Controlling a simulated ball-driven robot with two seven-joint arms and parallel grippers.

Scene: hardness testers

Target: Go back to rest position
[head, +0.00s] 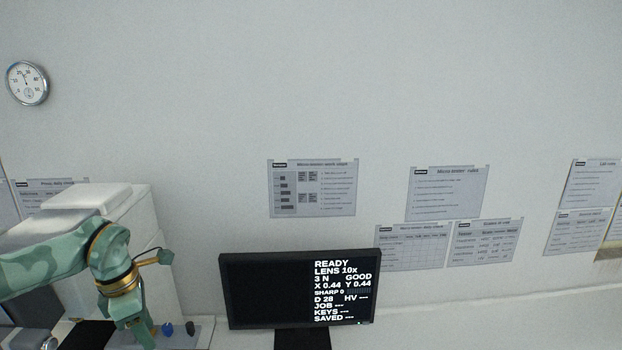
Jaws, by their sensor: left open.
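My left arm comes in from the left in the head view. It is green with gold bands and bends down at the wrist. My left gripper (142,332) points down near the bottom edge, in front of the white tester body (163,240). It is open, and I see nothing held in it. Its fingertips are small and partly cut off by the frame's lower edge. My right gripper is not in view.
A dark monitor (270,290) stands right of my left arm, showing READY and LENS 10x. A blue knob (167,329) and a dark knob (190,327) sit just right of the gripper.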

